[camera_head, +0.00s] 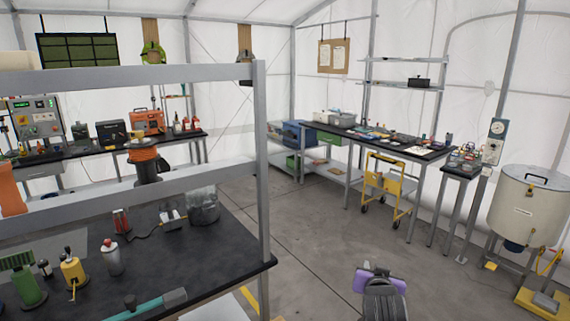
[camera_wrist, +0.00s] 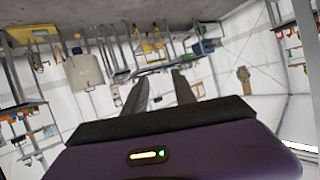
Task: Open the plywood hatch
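I cannot make out a plywood hatch with certainty in either view. A brown wood-coloured board (camera_head: 333,57) with pale papers on it hangs on the white tent wall at the back. A brown panel, probably the same board, shows in the wrist view (camera_wrist: 243,74). My gripper (camera_wrist: 161,76) has its two dark fingers apart with nothing between them. In the head view, my purple and black wrist is at the bottom, right of centre, over the floor. The fingertips cannot be made out there.
A black-topped bench (camera_head: 150,245) with tools and a grey frame fills the left foreground. A long bench (camera_head: 385,142) runs along the right wall, with a yellow cart (camera_head: 383,182) before it. A cream tank (camera_head: 527,205) stands far right. The middle floor is clear.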

